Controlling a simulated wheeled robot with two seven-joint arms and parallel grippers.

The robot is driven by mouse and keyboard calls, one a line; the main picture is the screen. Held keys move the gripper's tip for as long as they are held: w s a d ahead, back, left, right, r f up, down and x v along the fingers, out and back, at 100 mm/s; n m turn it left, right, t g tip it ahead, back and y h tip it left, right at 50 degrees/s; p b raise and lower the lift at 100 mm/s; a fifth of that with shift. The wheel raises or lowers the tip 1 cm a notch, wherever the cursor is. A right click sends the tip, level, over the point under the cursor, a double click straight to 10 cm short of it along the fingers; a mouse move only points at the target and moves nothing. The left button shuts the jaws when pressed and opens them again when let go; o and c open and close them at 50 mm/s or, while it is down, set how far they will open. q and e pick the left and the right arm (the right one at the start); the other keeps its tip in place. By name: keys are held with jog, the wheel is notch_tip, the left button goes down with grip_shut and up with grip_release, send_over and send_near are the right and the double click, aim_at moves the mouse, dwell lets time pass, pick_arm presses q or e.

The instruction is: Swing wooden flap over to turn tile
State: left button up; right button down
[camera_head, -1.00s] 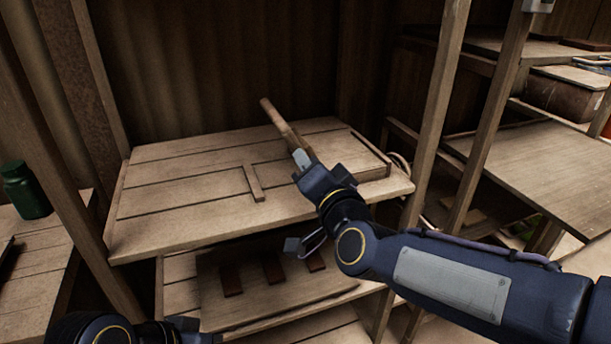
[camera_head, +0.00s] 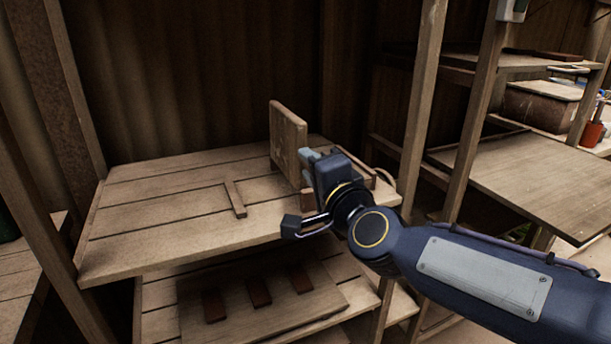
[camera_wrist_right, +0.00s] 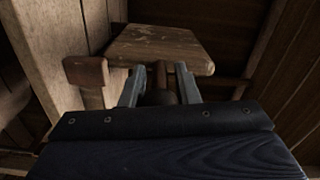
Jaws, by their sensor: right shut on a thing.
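The wooden flap (camera_head: 288,138) stands nearly upright on the right part of the slatted wooden table, its broad face showing in the head view. My right gripper (camera_head: 308,163) is at its right side. In the wrist view the flap (camera_wrist_right: 160,48) lies just beyond the fingers (camera_wrist_right: 158,85), which are shut on a dark knob-like handle (camera_wrist_right: 161,75). A small reddish-brown block (camera_head: 307,199) shows below the gripper; I cannot tell if it is the tile. A similar block (camera_wrist_right: 86,71) shows left of the fingers in the wrist view. My left gripper is out of view.
A thin L-shaped wooden strip (camera_head: 235,198) lies on the slatted table (camera_head: 150,225), whose left part is clear. Three reddish-brown pieces (camera_head: 258,291) lie on a board on the lower shelf. A wooden post (camera_head: 424,110) stands right of the table, close to my right arm.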

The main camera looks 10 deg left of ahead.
jog(key=shift+w+d+f+m+b, duration=0.1)
jog(key=shift+w+d+m+b, duration=0.3)
jog(key=shift+m, duration=0.45)
jog(key=shift+w+d+f+m+b, duration=0.1)
jog(key=shift+w+d+m+b, duration=0.15)
jog(key=shift+d+m+b, duration=0.4)
jog(key=shift+w+d+m+b, duration=0.3)
jog(key=shift+m+b, duration=0.3)
jog(key=shift+m, duration=0.5)
jog(key=shift+d, duration=0.1)
jog(key=c, duration=1.1)
grip_release()
jog(key=v, duration=0.7)
jog(key=shift+s+d, duration=0.25)
jog(key=shift+s, duration=0.05)
